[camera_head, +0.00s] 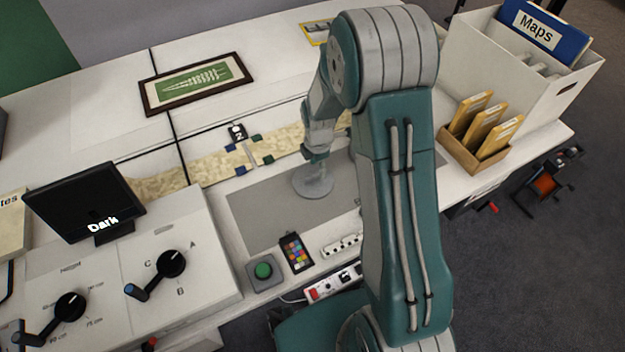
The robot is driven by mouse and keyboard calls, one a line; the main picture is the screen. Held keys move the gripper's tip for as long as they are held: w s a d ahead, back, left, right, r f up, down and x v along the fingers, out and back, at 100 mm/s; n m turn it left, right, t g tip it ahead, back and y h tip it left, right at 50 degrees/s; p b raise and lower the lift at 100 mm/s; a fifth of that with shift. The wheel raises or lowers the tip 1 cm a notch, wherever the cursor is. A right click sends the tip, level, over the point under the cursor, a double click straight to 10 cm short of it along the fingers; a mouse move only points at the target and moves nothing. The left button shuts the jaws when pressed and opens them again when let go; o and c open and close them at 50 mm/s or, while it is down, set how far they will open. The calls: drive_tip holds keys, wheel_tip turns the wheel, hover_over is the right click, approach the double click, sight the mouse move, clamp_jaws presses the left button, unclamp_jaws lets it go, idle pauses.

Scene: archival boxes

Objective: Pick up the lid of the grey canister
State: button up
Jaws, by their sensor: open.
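A small round grey object (313,183), which looks like the grey canister with its lid, stands on the grey mat (262,218) in the middle of the bench. The gripper is open. It covers the top of the object, so I cannot tell whether the fingers touch the lid or where lid and canister meet.
A control panel with black knobs (172,263) and a dark screen (85,203) stand left. A green button (263,271), a colour card (296,252) and a power strip (333,283) lie in front. A white box (515,75) and wooden tray (470,158) stand right.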

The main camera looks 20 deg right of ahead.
sight(315, 174)
drive_tip(key=f, duration=0.4)
drive_tip(key=shift+w+a, duration=0.15)
drive_tip(key=shift+a, duration=0.1)
drive_tip(key=shift+a+f, duration=0.15)
drive_tip(key=shift+f, duration=0.05)
clamp_jaws()
